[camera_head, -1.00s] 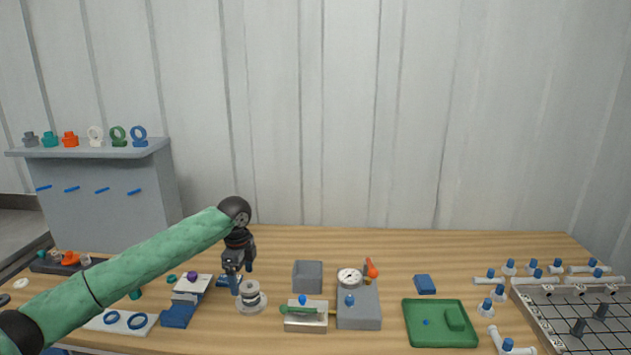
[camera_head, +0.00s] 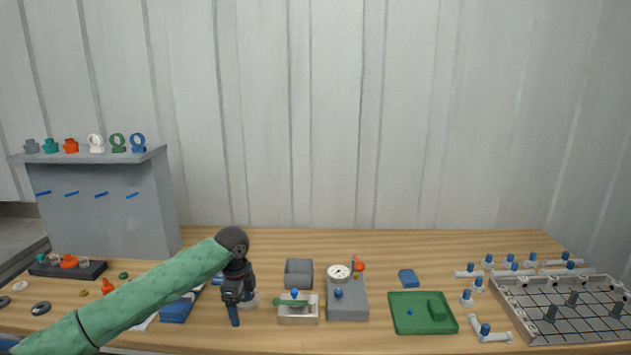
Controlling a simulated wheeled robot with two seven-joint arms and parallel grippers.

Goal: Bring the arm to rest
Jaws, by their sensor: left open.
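My left arm, in a green sleeve, comes in from the lower left of the head view. My right arm does not show.
The wooden table (camera_head: 430,260) holds a metal block with a green-handled part (camera_head: 299,309), a grey gauge box (camera_head: 347,300), a green tray (camera_head: 405,328), a grid rack (camera_head: 530,290) and several pipe fittings. A grey shelf (camera_head: 95,205) stands behind left.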

